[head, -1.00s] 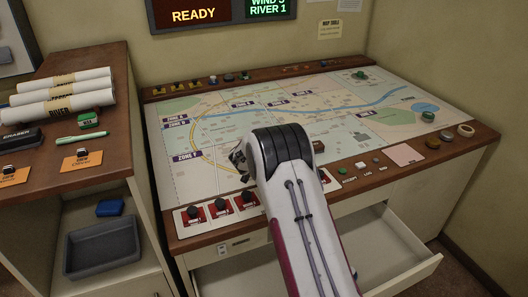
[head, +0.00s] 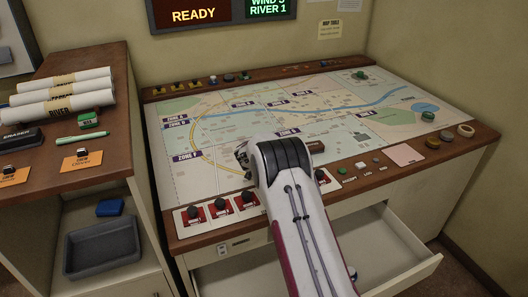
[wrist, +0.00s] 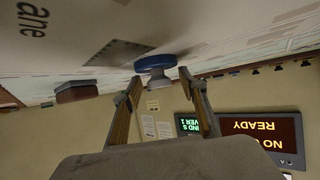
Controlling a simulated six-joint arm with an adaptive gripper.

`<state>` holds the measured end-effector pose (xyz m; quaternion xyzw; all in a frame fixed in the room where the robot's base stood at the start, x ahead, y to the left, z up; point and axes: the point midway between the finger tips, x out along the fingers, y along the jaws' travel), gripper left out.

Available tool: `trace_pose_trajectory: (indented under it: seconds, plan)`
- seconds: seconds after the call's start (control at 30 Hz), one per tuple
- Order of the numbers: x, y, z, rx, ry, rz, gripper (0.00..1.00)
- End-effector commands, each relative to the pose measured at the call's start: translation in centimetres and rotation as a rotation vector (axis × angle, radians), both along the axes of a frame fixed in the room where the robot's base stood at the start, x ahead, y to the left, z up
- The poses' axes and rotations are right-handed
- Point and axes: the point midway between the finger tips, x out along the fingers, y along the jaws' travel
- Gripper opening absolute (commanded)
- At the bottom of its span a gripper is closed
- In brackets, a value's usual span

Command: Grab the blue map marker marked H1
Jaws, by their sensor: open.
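A blue round marker (wrist: 154,63) with a grey stem shows in the wrist view, which is upside down. Its blue disc is at the map surface and its stem points toward my gripper. My gripper (wrist: 161,82) is open, with one finger on each side of the stem in the picture; I cannot tell whether either touches it. No H1 label is readable on it. In the head view, my gripper (head: 242,156) is low over the map near Zone F, mostly hidden by my own arm, and the marker is hidden there.
A brown block (head: 315,147) lies on the map (head: 350,127), right of my arm; it also shows in the wrist view (wrist: 77,92). A drawer (head: 400,250) stands open below.

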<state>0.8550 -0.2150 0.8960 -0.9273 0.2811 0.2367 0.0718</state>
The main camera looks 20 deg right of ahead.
Motion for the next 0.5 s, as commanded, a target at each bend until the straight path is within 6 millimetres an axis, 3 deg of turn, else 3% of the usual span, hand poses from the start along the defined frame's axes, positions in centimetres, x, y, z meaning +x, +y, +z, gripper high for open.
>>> trace_pose_trajectory:
  seconds: [0.27, 0.43, 0.5]
  plan:
    - [-0.01, 0.02, 0.01, 0.0, 0.0, 0.0, 0.42]
    - [-0.01, 0.02, 0.0, 0.0, 0.0, 0.0, 0.01]
    - [-0.02, 0.02, -0.01, 0.0, 0.0, 0.0, 0.0]
